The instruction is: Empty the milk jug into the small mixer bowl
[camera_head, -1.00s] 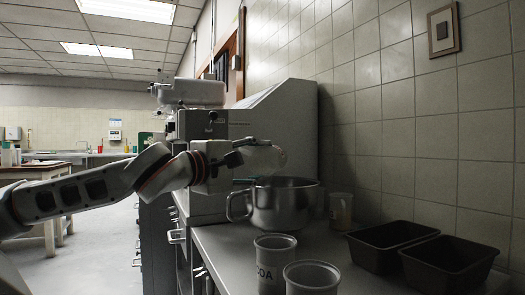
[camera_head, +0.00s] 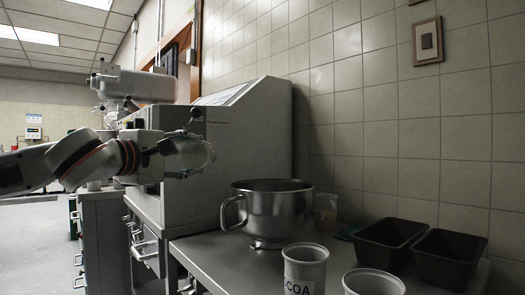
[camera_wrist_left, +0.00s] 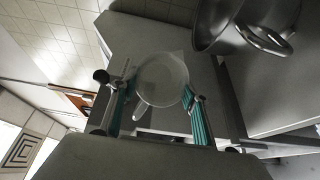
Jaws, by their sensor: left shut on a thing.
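The milk jug (camera_head: 197,154) is a pale, see-through vessel in my left gripper (camera_head: 172,152), which is shut on it. The jug is up and to the left of the small mixer bowl (camera_head: 275,213), apart from it. It looks tipped on its side in the head view; I cannot tell whether milk is left in it. In the left wrist view the jug (camera_wrist_left: 160,82) shows between the two fingers (camera_wrist_left: 157,112), with the bowl (camera_wrist_left: 213,22) at the top right.
A grey machine (camera_head: 235,135) stands behind the jug. The steel counter (camera_head: 225,257) holds a tub marked COA (camera_head: 304,268), another tub (camera_head: 373,284), two dark tins (camera_head: 388,243) (camera_head: 447,258) and a clear cup (camera_head: 326,208) by the tiled wall. Counter left of the tubs is bare.

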